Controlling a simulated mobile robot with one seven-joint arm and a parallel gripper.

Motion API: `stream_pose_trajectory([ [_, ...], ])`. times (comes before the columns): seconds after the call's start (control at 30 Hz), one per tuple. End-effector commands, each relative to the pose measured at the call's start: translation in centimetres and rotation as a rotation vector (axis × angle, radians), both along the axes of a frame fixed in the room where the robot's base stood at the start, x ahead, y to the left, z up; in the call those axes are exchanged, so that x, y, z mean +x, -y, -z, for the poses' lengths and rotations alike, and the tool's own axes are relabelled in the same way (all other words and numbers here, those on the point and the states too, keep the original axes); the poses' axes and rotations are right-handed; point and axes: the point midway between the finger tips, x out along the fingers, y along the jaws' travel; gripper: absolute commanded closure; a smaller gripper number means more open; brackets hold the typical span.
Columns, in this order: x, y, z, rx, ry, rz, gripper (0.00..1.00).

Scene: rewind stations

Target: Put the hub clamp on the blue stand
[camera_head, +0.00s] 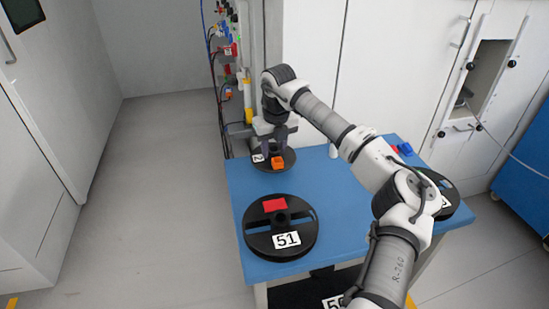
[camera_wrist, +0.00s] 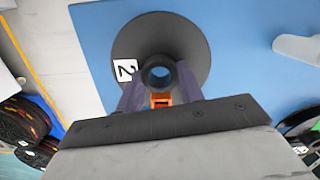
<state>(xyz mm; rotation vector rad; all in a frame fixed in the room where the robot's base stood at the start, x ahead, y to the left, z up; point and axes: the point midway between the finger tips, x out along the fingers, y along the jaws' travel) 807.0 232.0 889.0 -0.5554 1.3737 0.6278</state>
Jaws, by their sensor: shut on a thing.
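The hub clamp, a small orange piece (camera_head: 278,162), shows at the hub of a small black reel (camera_head: 262,166) at the far left of the blue-topped stand (camera_head: 335,190). My gripper (camera_head: 274,147) points down over this reel and is shut on the clamp. In the wrist view the orange clamp (camera_wrist: 161,99) shows between the purple-grey fingers (camera_wrist: 160,88), close to the round hub of the reel (camera_wrist: 165,28). Whether the clamp touches the hub or is just above it, I cannot tell. The fingers and palm hide part of the clamp.
A large black reel (camera_head: 252,240) marked 51, with a red block (camera_head: 275,204) on it, lies at the front left. Another dark reel (camera_head: 447,190) is at the right, partly behind my arm. A white cylinder (camera_head: 333,151) stands at the back. Cables and a post rise behind.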

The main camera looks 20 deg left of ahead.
Motion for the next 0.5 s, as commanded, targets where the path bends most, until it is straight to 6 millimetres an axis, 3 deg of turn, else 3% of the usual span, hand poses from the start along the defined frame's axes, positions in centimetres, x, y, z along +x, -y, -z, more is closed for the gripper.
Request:
stream_pose_trajectory([
  [0.17,0.0,0.0,1.2,0.001,0.000,0.000,0.95],
  [0.37,-0.1,0.0,4.1,0.002,-0.001,0.000,0.95],
  [0.5,0.0,0.0,4.5,0.001,0.003,-0.001,0.95],
])
